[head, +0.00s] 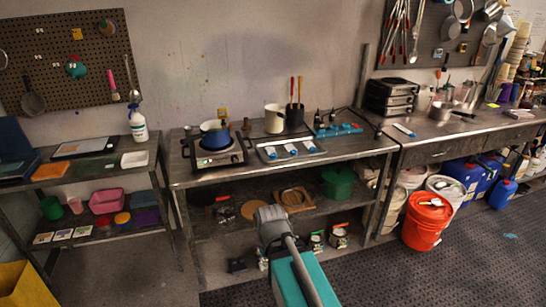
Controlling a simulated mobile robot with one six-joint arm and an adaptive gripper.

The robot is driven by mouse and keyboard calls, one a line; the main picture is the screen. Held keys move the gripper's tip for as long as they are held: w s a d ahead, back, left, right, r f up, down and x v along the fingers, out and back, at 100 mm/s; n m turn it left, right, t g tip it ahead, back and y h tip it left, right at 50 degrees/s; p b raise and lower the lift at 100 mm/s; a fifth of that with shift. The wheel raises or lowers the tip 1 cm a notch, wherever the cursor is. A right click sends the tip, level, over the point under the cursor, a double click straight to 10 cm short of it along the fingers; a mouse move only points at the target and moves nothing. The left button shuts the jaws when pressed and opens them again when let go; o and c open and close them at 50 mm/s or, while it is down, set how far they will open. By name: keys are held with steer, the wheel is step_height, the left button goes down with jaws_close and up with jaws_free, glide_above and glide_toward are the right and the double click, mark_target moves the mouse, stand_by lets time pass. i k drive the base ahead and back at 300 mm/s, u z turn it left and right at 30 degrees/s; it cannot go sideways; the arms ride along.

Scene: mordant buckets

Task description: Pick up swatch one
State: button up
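No label that reads as swatch one can be made out. Three small white pieces with blue parts lie in a row on a tray (266,159) on the middle bench: a left one (271,152), a middle one (290,148) and a right one (309,146). A similar white and blue piece (404,130) lies on the right bench. Several small cards (63,234) with coloured patches lie on the left rack's lower shelf. I cannot tell which of these is swatch one. My arm shows at bottom centre, but no gripper fingers can be made out.
A blue pot (214,135) sits on a burner (215,158) left of the tray. A cream pot (274,119) and a dark tool holder (294,117) stand behind it. An orange bucket (426,222) stands on the floor at right. Dark floor matting (470,255) is mostly clear.

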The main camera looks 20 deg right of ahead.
mark_target(271, 151)
steer(key=u, duration=1.5)
steer(key=i, duration=2.45)
steer(key=z, duration=0.25)
